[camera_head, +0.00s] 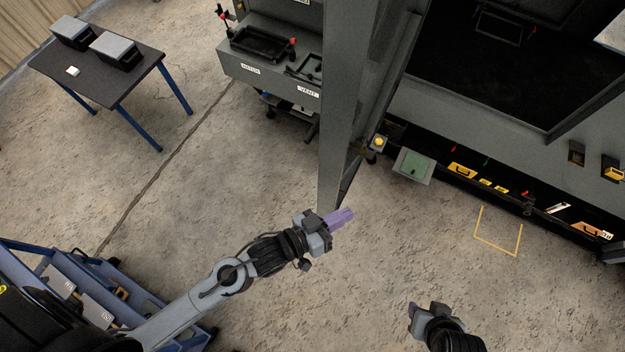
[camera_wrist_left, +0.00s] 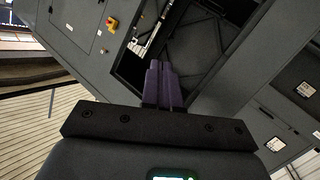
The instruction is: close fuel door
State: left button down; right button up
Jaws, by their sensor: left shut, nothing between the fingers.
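I cannot tell for sure which part is the fuel door; no label naming it is readable. A small grey panel with a green face (camera_head: 413,166) sticks out low from the large grey enclosure (camera_head: 490,130) in the head view. My left gripper (camera_head: 343,217) has purple fingers, shut and empty. It is over the floor in the picture, below and left of that panel and apart from it. In the left wrist view, the shut fingers (camera_wrist_left: 160,80) overlap a dark opening (camera_wrist_left: 205,45) in grey cabinetry. My right gripper (camera_head: 411,311) is at the bottom edge, partly hidden.
A grey post (camera_head: 345,100) stands beside the enclosure. Left of it is a unit labelled HATCH and VENT (camera_head: 270,72). A dark table (camera_head: 95,75) carries two grey boxes. A blue rack (camera_head: 70,280) is at lower left. The concrete floor between is mostly clear.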

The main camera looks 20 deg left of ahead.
pick_arm(q)
jog(key=d+f+m+g+h+b, duration=0.6)
jog(key=d+f+m+g+h, duration=0.15)
jog(key=m+h, duration=0.2)
jog(key=a+f+m+g+h+b, duration=0.2)
jog(key=a+f+m+g+b, duration=0.15)
jog(key=a+f, duration=0.35)
jog(key=w+a+f+g+b, duration=0.1)
jog(key=w+a+g+b, duration=0.25)
jog(key=a, duration=1.15)
jog(key=w+a+r+m+y+b, duration=0.25)
jog(key=w+a+r, duration=0.55)
jog(key=a, duration=0.4)
pick_arm(e)
jog(key=s+f+x, duration=0.1)
jog(key=s+x, duration=0.1)
jog(key=x, duration=0.6)
jog(key=s+x, duration=0.2)
jog(key=x, duration=0.7)
pick_arm(q)
jog(key=d+p, duration=0.4)
jog(key=d, duration=1)
jog(key=shift+w+f+t, duration=0.35)
jog(key=shift+w+f, duration=0.1)
pick_arm(e)
jog(key=shift+d+r, duration=0.1)
jog(key=shift+r, duration=2.65)
